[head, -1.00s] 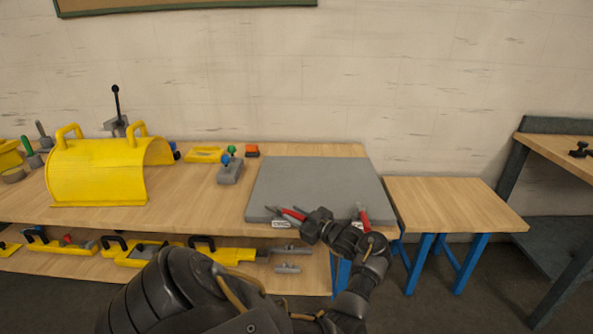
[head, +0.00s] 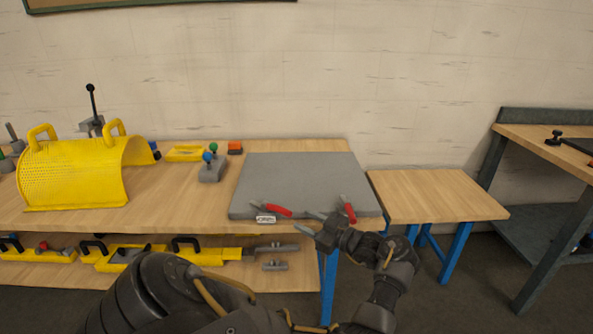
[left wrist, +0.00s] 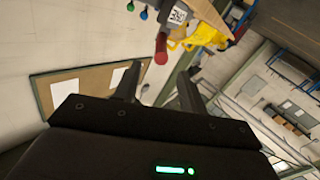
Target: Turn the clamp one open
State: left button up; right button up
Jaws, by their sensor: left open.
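Two clamps with red handles sit at the front edge of the grey plate (head: 300,180). The left clamp's red handle (head: 277,211) lies low and slants down to the right, beside a small white label (head: 266,219). The right clamp's red handle (head: 349,211) is tilted more upright. I cannot tell which is clamp one. My left gripper (head: 312,222) is open and empty, between the two handles at the plate's front edge. In the left wrist view a red handle (left wrist: 161,48) shows beyond the open fingers, apart from them. My right gripper is out of view.
A yellow guard (head: 75,175) stands on the wooden bench to the left. A grey block with coloured knobs (head: 211,171) stands left of the plate. A small wooden table (head: 437,195) stands to the right. The plate's middle is clear.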

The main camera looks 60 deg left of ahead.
pick_arm(q)
jog(key=shift+w+d, duration=0.1)
jog(key=shift+d, duration=0.25)
